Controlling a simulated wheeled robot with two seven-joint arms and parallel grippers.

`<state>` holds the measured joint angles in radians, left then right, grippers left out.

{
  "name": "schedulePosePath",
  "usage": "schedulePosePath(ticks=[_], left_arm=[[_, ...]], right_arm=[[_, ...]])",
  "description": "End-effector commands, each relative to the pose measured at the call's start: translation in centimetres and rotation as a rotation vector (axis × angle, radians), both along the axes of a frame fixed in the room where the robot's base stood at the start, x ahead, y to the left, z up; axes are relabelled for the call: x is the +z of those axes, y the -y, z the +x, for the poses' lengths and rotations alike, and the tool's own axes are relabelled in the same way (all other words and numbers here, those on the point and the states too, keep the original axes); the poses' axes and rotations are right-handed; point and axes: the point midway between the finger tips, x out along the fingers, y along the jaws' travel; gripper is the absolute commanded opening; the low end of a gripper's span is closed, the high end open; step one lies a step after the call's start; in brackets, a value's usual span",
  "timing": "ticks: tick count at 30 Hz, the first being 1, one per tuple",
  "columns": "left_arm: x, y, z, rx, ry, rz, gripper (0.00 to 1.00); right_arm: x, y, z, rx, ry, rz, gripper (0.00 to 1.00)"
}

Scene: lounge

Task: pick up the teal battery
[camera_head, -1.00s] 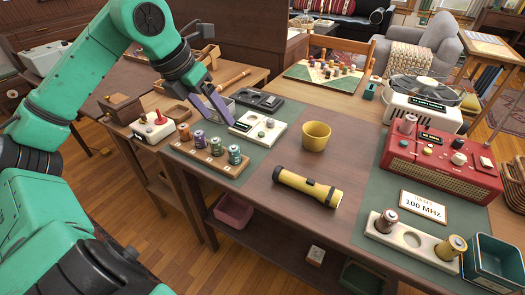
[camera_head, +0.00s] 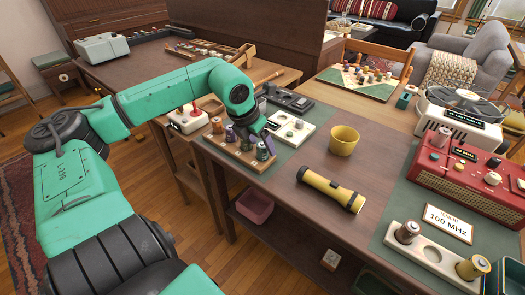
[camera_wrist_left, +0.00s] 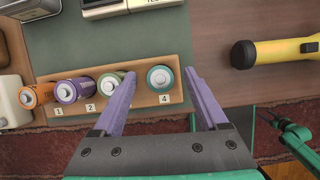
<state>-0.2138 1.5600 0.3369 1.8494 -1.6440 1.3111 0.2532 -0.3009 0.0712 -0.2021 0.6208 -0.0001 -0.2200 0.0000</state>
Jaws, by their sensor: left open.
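The teal battery (camera_head: 263,151) stands upright at the near right end of a wooden battery rack (camera_head: 218,146). In the left wrist view the teal battery (camera_wrist_left: 160,78) stands at the slot marked 4, seen from above. My left gripper (camera_head: 258,141) is over that end of the rack, pointing down. Its purple fingers are open, and in the left wrist view the left gripper (camera_wrist_left: 160,74) has one finger on each side of the teal battery, with gaps between. The left finger is close to the green battery (camera_wrist_left: 110,82).
An orange battery (camera_wrist_left: 38,95) and a purple battery (camera_wrist_left: 74,90) share the rack. A white holder (camera_head: 291,129) lies behind the rack.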

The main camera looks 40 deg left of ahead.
Motion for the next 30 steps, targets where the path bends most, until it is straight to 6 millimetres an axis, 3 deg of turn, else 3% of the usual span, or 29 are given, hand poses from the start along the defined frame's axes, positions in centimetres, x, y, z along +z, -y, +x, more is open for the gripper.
schedulePosePath(ticks=[1,2,7,8,20,26,30], left_arm=[[0.0,0.0,0.0,0.0,0.001,0.0,0.76],[0.0,0.0,0.0,0.0,0.001,0.0,0.68],[0.0,0.0,0.0,0.0,0.0,0.0,0.03],[0.0,0.0,0.0,0.0,0.0,0.0,0.0],[1.0,-0.1,0.1,0.0,0.002,0.002,0.0],[5.4,-0.1,0.1,0.0,0.005,0.006,0.0],[11.0,-0.1,0.1,0.003,0.005,0.009,0.0]], right_arm=[[0.0,0.1,0.0,0.001,0.0,-0.001,0.62],[0.0,0.1,0.0,0.001,0.0,-0.002,0.62],[0.0,0.5,0.0,0.001,0.0,-0.006,0.62],[0.0,0.5,0.1,0.001,0.001,-0.007,0.62],[0.1,0.8,0.1,0.001,0.0,-0.011,0.62],[0.3,0.8,0.1,0.0,0.0,-0.011,0.62],[1.0,0.8,0.1,0.0,0.0,-0.011,0.62]])
